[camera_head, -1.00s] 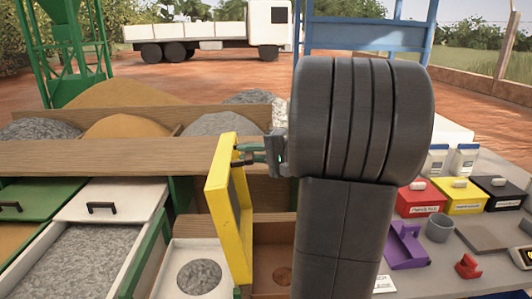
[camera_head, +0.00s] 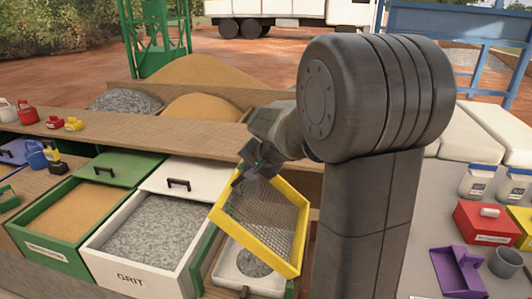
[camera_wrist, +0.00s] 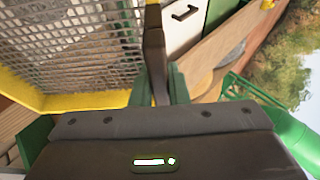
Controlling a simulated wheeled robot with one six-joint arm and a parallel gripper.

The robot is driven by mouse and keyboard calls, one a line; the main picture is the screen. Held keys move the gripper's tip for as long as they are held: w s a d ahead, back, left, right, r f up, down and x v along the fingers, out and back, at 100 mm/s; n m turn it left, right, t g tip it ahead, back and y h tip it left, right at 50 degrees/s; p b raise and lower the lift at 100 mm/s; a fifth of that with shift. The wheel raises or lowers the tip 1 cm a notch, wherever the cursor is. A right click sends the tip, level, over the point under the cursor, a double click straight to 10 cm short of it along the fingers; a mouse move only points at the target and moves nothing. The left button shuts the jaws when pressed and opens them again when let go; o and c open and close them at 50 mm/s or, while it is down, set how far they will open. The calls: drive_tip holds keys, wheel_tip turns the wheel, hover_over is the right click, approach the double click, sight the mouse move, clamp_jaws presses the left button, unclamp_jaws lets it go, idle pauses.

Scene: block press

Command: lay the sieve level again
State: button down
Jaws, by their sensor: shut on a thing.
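The sieve, a yellow square frame with grey wire mesh, is tilted in the head view (camera_head: 298,222), its mesh facing me. My gripper (camera_head: 249,170) is shut on it at its upper left corner. The wrist view shows the yellow frame and mesh (camera_wrist: 75,102) at the left. There, a dark bar, seemingly the sieve's handle, runs between the green fingers of my gripper (camera_wrist: 156,85). The sieve hangs over a white tray (camera_head: 222,272) holding a round heap of grit, partly seen through the mesh. Whether the sieve's lower edge touches anything, I cannot tell.
Left of the sieve stand a white GRIT bin (camera_head: 118,275) and a green bin of sand (camera_head: 40,240). A wooden ledge (camera_head: 150,140) runs behind. My arm hides the area to the right. A purple scoop (camera_head: 458,272) and grey cup (camera_head: 505,262) lie at the right.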

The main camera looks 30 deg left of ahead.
sight(225, 198)
drive_tip(key=s+a+f+b, duration=0.1)
drive_tip(key=a+f+b, duration=0.1)
drive_tip(key=a+f, duration=0.2)
drive_tip(key=s+a+f+b, duration=0.1)
drive_tip(key=a+f+b, duration=0.1)
drive_tip(key=a+f, duration=0.2)
drive_tip(key=s+a+f+b, duration=0.1)
drive_tip(key=a+f, duration=0.3)
drive_tip(key=f, duration=0.5)
drive_tip(key=shift+s+a+f+b, duration=0.15)
drive_tip(key=shift+s+a+b, duration=0.15)
drive_tip(key=shift+b, duration=0.35)
drive_tip(key=shift+d+f, duration=0.1)
drive_tip(key=shift+f, duration=0.05)
drive_tip(key=shift+s+f+h, duration=0.15)
drive_tip(key=shift+f+h, duration=0.05)
drive_tip(key=shift+h, duration=0.1)
drive_tip(key=c, duration=1.4)
unclamp_jaws()
drive_tip(key=shift+f, duration=0.1)
drive_tip(key=v, duration=1.4)
